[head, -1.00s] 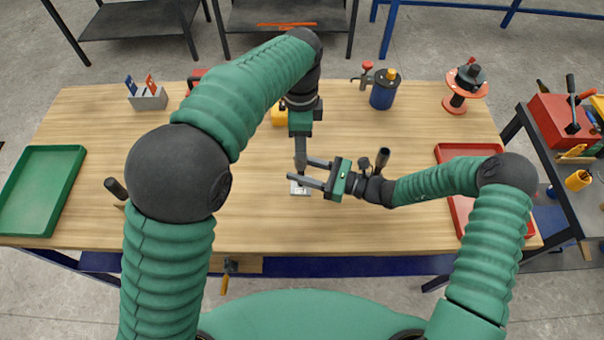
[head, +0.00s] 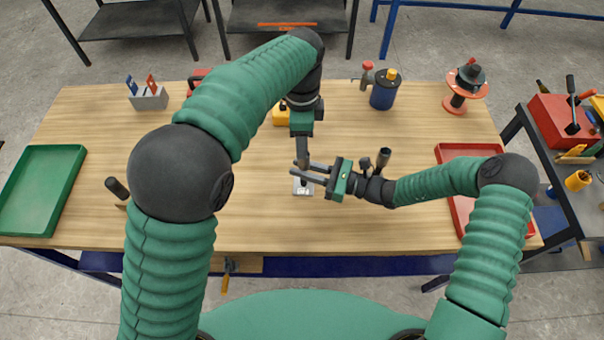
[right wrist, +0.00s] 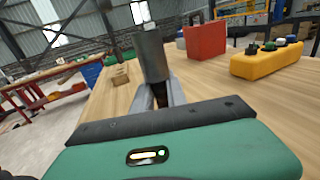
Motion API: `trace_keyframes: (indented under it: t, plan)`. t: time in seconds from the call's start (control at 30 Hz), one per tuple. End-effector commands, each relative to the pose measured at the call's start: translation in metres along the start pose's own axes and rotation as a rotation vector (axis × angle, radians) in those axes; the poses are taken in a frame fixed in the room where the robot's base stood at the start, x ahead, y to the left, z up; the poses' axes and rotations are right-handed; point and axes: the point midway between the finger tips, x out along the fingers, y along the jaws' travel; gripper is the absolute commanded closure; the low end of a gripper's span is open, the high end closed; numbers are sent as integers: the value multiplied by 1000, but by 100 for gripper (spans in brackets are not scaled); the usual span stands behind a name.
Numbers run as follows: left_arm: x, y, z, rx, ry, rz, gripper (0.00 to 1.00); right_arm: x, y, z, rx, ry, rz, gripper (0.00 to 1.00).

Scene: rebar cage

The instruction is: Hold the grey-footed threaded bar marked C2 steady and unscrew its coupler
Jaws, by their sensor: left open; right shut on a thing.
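The grey foot (head: 303,188) of the bar stands on the wooden table, with dark marks on it that are too small to read surely. My right gripper (head: 312,174) comes in level from the right and is shut on the threaded bar (right wrist: 160,95). In the right wrist view the dark bar stands between its fingers, with the grey cylindrical coupler (right wrist: 152,55) above them. My left gripper (head: 302,160) points down over the bar and is open. Whether its fingers surround the coupler is hard to tell. The bar is largely hidden in the head view.
A green tray (head: 43,190) lies at the left and a red tray (head: 463,212) at the right, partly behind my right arm. A blue can (head: 383,94) and an orange spool (head: 465,88) stand at the back. The yellow box (right wrist: 265,60) is behind the work spot. The table's front middle is clear.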

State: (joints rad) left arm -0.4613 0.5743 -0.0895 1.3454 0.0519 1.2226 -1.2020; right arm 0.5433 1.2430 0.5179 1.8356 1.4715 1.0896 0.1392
Motion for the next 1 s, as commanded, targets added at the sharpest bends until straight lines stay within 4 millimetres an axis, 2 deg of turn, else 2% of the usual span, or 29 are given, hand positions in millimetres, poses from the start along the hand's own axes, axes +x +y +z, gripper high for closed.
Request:
trace_keyframes:
  t: [0.73, 0.87, 1.0]
  plan:
    - [0, 0, 0, 19, 0, 0, 55, 0, 1, -1, 2, 0, 1, 100]
    - [1, 0, -1, 198, -1, 2, 55, 0, 1, -1, 2, 0, 1, 100]
    - [1, 1, -2, 601, -1, 4, 55, 0, 1, -1, 2, 0, 1, 100]
